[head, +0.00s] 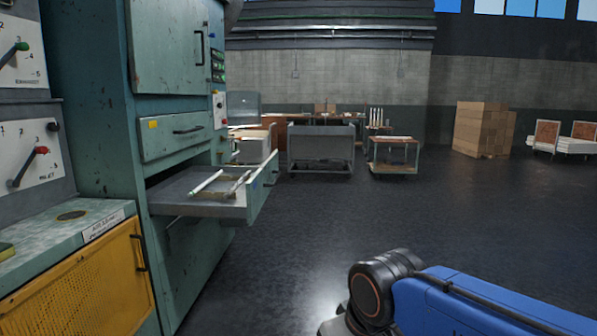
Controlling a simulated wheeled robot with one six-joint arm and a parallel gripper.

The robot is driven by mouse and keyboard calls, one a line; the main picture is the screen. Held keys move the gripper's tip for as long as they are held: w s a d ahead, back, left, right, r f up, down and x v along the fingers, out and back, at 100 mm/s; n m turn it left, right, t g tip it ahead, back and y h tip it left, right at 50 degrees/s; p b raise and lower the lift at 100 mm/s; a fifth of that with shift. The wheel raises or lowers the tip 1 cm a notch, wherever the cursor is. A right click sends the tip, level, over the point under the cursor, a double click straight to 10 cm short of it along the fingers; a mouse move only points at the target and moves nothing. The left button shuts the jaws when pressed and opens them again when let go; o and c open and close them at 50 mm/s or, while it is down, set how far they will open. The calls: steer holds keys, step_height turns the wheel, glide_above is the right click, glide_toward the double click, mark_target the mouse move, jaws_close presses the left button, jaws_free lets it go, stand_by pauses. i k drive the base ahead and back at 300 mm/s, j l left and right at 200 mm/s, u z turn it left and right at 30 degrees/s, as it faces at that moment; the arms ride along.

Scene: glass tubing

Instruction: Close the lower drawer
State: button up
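The lower drawer (197,205) is pulled well out of the teal cabinet (103,110). A white glass tube (206,183) and a smaller tool-like item (238,184) lie in it. Its front panel (263,184) faces right, and its handle is too small to make out clearly. The upper drawer (176,137) above it is shut, with a dark handle. My blue arm shows at the bottom right, well apart from the drawer. My gripper is not in view.
A control console with a yellow mesh door (85,285) stands at the near left. Carts (320,150) and (393,155) a trolley stand at the back. Stacked cardboard boxes (484,129) are at the far right. The dark floor (330,225) between is clear.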

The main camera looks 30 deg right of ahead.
mark_target(169, 197)
steer(key=i+l, duration=0.2)
steer(key=l, duration=0.2)
steer(key=i+l, duration=0.2)
steer(key=l, duration=0.2)
steer(key=i+l, duration=0.2)
steer(key=l, duration=0.2)
steer(key=i+l, duration=0.25)
steer(key=l, duration=0.1)
